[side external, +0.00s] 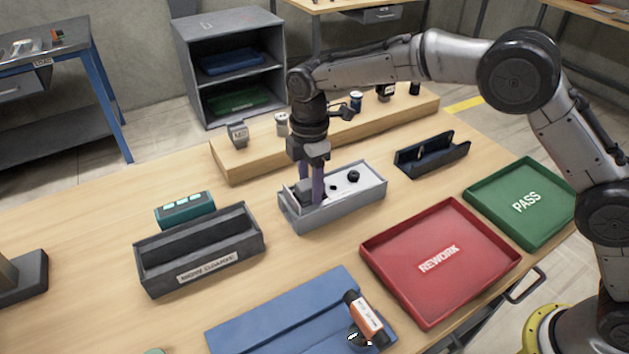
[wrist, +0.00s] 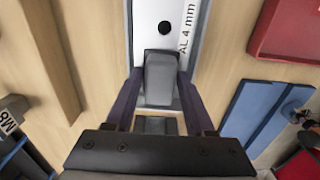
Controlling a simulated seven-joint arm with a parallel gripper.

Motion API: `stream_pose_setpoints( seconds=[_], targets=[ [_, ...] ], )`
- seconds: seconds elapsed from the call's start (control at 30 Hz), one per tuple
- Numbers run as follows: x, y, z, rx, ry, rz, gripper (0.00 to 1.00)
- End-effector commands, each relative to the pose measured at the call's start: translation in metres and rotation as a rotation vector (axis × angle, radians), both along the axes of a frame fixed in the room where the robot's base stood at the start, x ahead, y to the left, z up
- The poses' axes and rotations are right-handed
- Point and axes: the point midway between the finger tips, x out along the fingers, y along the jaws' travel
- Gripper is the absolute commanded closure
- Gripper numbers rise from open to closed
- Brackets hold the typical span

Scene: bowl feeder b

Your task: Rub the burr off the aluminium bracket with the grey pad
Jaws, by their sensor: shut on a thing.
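My gripper (side external: 311,196) points down at the left end of a grey open-topped holder (side external: 345,213). In the wrist view, my gripper (wrist: 160,92) has its two dark purple fingers closed on the sides of the grey pad (wrist: 160,72). The aluminium bracket (side external: 346,187) lies in the holder, pale with dark round spots. It also shows in the wrist view (wrist: 149,30), with a black hole and "AL 4 mm" lettering. The pad is over the bracket's near end; I cannot tell whether they touch. I cannot make out the burr.
A red REWORK tray (side external: 390,262) and a green PASS tray (side external: 490,205) are at right. A dark slotted block (side external: 200,250), a teal box (side external: 185,210) and a blue mat (side external: 270,320) are at left and front. A wooden ledge (side external: 240,170) with small items stands behind.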

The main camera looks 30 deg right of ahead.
Motion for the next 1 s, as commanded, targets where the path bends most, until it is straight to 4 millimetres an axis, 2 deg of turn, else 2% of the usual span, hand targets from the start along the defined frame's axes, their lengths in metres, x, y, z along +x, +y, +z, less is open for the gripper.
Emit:
stream_pose_setpoints(
  seconds=[0.1, 0.47, 0.8, 1.0],
  targets=[
    [0.000, 0.011, -0.001, 0.000, 0.001, 0.003, 1.00],
    [-0.001, -0.021, -0.001, -0.001, 0.002, -0.002, 1.00],
    [0.000, 0.011, -0.001, 0.000, 0.001, 0.003, 1.00],
    [0.000, -0.008, -0.001, 0.000, 0.001, -0.001, 1.00]
  ],
)
